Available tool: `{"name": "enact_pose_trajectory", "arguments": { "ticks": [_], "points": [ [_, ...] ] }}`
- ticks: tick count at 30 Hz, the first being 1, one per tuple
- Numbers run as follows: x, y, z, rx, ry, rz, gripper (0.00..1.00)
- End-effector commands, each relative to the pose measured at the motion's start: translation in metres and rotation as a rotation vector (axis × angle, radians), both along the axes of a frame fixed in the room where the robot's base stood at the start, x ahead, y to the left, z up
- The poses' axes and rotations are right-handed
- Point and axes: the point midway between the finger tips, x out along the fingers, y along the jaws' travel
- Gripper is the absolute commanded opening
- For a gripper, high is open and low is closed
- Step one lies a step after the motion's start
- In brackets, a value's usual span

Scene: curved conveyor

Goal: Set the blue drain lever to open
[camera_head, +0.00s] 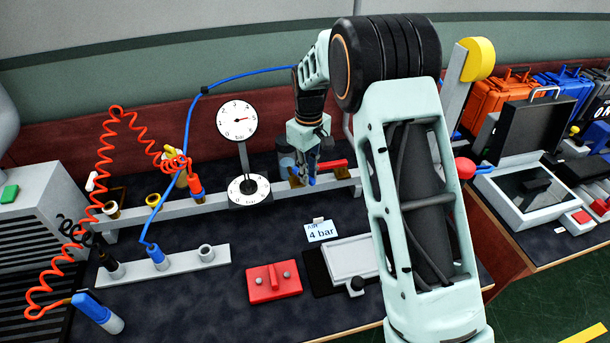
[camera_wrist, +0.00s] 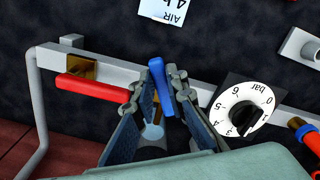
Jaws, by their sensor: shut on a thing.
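The blue drain lever (camera_wrist: 157,78) shows in the wrist view, between the two fingertips of my gripper (camera_wrist: 156,85). It points across the rail, with its end over the dark bench top. My gripper is shut on the lever. In the head view, my gripper (camera_head: 303,168) reaches down at the right part of the rail, and a bit of the blue lever (camera_head: 312,181) shows at its tips. The lever's pivot is mostly hidden by the fingers.
A red lever (camera_wrist: 88,89) lies along the grey rail (camera_wrist: 205,83), next to the blue one. A dial (camera_wrist: 243,110) is on the other side. An AIR 4 bar card (camera_head: 320,231), a red block (camera_head: 273,283) and a grey plate (camera_head: 352,258) lie in front. A red coiled hose (camera_head: 106,150) hangs left.

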Motion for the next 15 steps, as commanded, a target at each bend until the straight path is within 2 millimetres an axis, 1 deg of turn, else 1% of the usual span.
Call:
{"name": "enact_pose_trajectory", "arguments": {
  "ticks": [6, 15],
  "points": [
    [0.0066, -0.0039, 0.0012, 0.002, -0.003, 0.146, 0.0],
    [0.0113, -0.0065, 0.0017, 0.0, -0.004, 0.258, 0.0]
  ]
}}
